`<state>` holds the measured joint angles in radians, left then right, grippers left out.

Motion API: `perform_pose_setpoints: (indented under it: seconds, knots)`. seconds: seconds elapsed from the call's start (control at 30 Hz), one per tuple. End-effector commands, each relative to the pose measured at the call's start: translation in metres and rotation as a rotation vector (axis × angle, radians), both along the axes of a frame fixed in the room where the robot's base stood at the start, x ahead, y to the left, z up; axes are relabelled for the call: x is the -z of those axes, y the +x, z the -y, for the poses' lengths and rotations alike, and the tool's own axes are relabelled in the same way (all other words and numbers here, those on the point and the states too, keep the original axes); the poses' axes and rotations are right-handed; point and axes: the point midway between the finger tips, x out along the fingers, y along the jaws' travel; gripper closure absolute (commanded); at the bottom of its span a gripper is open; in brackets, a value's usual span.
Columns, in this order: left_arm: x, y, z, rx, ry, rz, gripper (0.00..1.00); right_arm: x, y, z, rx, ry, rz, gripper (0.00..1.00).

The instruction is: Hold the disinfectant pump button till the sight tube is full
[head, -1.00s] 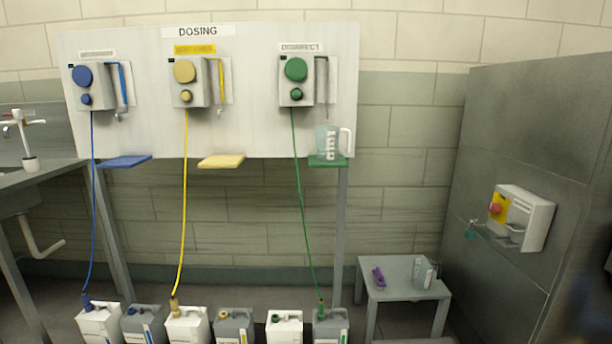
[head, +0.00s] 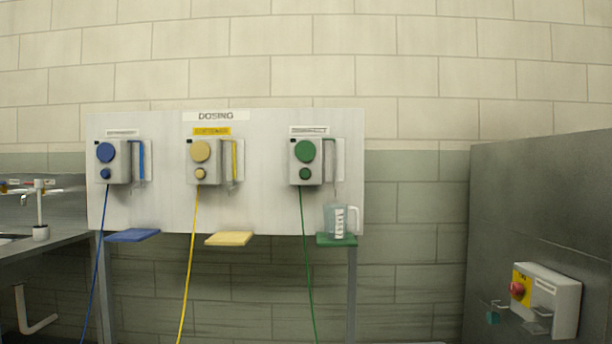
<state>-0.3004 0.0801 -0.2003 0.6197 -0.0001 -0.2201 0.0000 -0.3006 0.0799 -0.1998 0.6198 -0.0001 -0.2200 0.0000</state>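The disinfectant pump (head: 306,162) is the grey box with green parts at the right of the dosing board (head: 270,205). It has a large green round button (head: 305,151) above a smaller green knob (head: 305,174). A thin sight tube (head: 334,162) stands at its right side; its fill level is too small to tell. A clear measuring jug (head: 340,221) stands upright on the green shelf (head: 336,241) below the tube. A green hose (head: 308,265) runs down from the pump. Neither of my grippers shows in the head view.
A blue pump (head: 112,162) and a yellow pump (head: 203,162) share the board, with a blue shelf (head: 132,235) and a yellow shelf (head: 229,239) below. A sink counter (head: 50,240) is at left. A wall box with a red button (head: 550,297) is at right.

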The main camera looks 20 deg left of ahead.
Motion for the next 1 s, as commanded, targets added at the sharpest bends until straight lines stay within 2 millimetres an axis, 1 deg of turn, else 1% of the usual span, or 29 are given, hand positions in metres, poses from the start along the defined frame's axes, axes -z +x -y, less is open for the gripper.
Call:
perform_pose_setpoints:
  seconds: [0.1, 0.13, 0.17, 0.2, 0.27, 0.3, 0.37, 0.4, 1.0]
  knots:
    - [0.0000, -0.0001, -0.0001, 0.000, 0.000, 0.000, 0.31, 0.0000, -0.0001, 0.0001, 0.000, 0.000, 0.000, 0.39]
    - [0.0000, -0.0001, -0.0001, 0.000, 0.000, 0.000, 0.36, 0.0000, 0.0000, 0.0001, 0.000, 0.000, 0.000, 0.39]
    - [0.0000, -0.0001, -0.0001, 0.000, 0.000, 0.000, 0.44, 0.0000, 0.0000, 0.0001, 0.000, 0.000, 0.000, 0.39]
    - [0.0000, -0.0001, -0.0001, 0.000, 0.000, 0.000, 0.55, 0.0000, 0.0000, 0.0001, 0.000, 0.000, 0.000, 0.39]
    - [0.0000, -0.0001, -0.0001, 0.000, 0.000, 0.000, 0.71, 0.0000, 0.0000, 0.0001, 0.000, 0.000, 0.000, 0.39]
    - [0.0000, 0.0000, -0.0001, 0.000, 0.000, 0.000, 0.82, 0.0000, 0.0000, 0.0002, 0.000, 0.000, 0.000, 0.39]
    - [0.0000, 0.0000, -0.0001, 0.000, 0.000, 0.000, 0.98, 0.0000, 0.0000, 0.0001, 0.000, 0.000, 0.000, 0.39]
    - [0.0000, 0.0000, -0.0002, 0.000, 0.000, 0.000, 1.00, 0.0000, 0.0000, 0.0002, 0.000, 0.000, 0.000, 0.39]
    - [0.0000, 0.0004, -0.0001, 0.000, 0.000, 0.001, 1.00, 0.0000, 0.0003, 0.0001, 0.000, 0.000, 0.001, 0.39]
